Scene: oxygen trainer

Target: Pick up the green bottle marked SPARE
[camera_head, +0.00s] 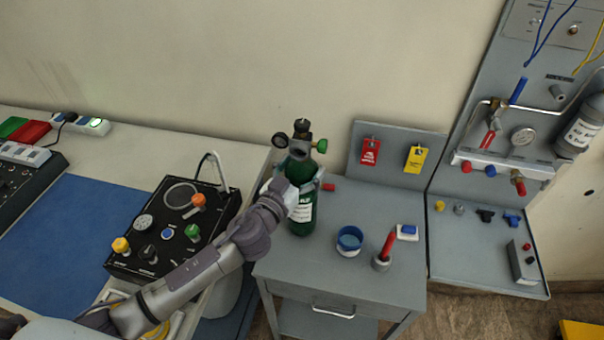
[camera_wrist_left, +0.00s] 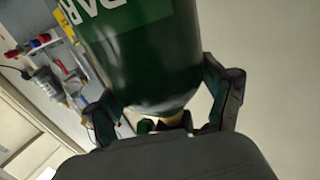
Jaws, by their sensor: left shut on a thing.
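The green bottle (camera_head: 302,215) stands upright at the left of the small grey cabinet top in the head view, with a valve, gauge and green knob on top. A white label is on its front; too small to read there. In the left wrist view the bottle (camera_wrist_left: 150,60) fills the upper middle, and part of its label shows letters like "PAR". My left gripper (camera_head: 293,187) is shut on the bottle's upper body, with a finger on either side in the wrist view (camera_wrist_left: 168,105). I cannot tell whether the bottle's base touches the cabinet top. My right gripper is not in view.
On the grey cabinet (camera_head: 345,283) stand a blue-rimmed cup (camera_head: 349,240) and a red tool in a holder (camera_head: 384,250). A black control box (camera_head: 172,228) lies left, under my arm. A pipe panel (camera_head: 520,130) stands right.

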